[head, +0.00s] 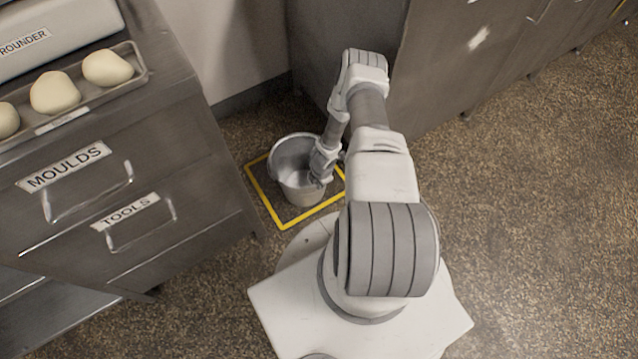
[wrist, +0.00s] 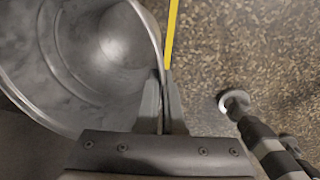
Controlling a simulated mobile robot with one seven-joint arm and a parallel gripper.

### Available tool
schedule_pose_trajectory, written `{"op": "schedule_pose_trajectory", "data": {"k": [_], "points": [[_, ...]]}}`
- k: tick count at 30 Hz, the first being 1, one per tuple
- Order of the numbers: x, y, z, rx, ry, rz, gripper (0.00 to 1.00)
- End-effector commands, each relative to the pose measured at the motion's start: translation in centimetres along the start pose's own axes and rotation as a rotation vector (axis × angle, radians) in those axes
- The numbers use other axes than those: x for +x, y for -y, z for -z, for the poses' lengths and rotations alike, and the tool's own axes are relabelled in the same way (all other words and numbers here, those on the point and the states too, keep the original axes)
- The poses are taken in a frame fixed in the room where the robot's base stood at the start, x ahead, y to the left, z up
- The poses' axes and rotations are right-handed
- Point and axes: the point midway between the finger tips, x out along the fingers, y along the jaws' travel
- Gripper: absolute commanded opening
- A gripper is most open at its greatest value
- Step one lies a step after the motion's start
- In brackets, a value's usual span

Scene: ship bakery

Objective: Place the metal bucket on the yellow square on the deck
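The metal bucket (head: 297,188) is inside the outline of the yellow square (head: 263,197) on the deck, mouth up. I cannot tell whether its base touches the deck. The wrist view shows its open, empty inside (wrist: 75,65) at the left. My gripper (head: 318,178) is at the bucket's right side. In the wrist view its fingers (wrist: 164,95) are close together, one on each side of the bucket's rim, shut on it. A yellow line (wrist: 171,35) of the square runs just past the rim. My arm hides the square's right part.
A grey drawer cabinet (head: 160,190) labelled MOULDS and TOOLS stands left of the square. It bears a tray (head: 130,60) of dough balls. A wall and more grey cabinets (head: 460,50) stand behind. The speckled deck (head: 540,200) at the right is clear.

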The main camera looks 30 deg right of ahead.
Motion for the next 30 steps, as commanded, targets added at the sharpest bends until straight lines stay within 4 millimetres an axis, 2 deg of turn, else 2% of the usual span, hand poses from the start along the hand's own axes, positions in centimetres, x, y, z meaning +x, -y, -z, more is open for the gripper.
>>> {"op": "schedule_pose_trajectory", "data": {"k": [1,5,17,30], "points": [[0.1,0.0,0.0,0.001,0.000,0.000,0.10],[0.0,0.0,0.0,0.000,0.000,0.000,0.34],[-0.5,-0.1,0.0,-0.001,0.000,0.000,0.35],[-9.5,-0.1,-0.1,0.002,0.000,-0.001,0.35]]}}
